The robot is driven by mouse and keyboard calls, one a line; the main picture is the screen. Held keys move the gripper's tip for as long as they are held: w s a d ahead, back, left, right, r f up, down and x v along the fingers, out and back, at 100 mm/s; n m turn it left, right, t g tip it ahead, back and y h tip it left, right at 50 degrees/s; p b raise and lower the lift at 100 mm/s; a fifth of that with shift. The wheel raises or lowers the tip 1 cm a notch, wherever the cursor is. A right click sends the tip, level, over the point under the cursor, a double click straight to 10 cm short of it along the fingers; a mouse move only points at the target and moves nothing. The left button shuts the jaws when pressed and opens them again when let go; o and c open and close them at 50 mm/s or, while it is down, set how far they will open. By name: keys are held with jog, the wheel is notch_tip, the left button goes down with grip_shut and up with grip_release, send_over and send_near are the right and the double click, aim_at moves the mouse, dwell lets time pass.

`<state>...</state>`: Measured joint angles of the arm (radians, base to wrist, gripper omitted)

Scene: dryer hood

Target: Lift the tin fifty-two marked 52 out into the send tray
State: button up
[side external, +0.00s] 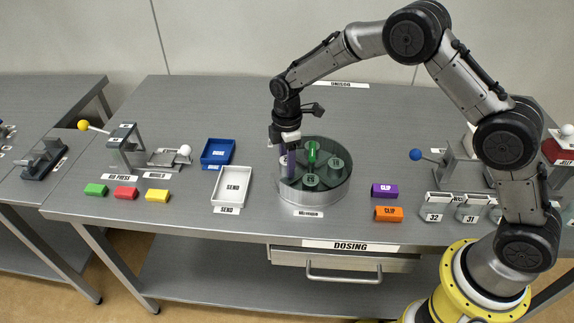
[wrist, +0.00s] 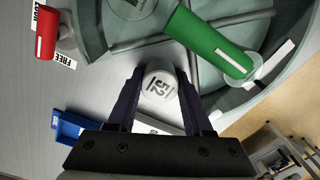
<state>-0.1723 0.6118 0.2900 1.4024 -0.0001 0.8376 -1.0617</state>
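The white round tin marked 52 (wrist: 159,88) stands between the two dark fingers of my gripper (wrist: 160,80) in the wrist view. Little or no gap shows on either side, so I cannot tell whether the fingers press on it. In the side view my gripper (side external: 291,180) points down, its purple fingers inside the left part of the clear round drum (side external: 338,198). Other marked round pieces and a green handle (side external: 312,152) are in the drum. The white send tray (side external: 219,201) is just left of the drum, with no tin visible in it.
A blue tray (side external: 216,150) lies behind the send tray. Purple (side external: 384,190) and orange (side external: 388,213) clip blocks lie right of the drum. Green, red and yellow blocks (side external: 157,196) lie at the left front. The drum wall surrounds the fingers.

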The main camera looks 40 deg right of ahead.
grip_shut()
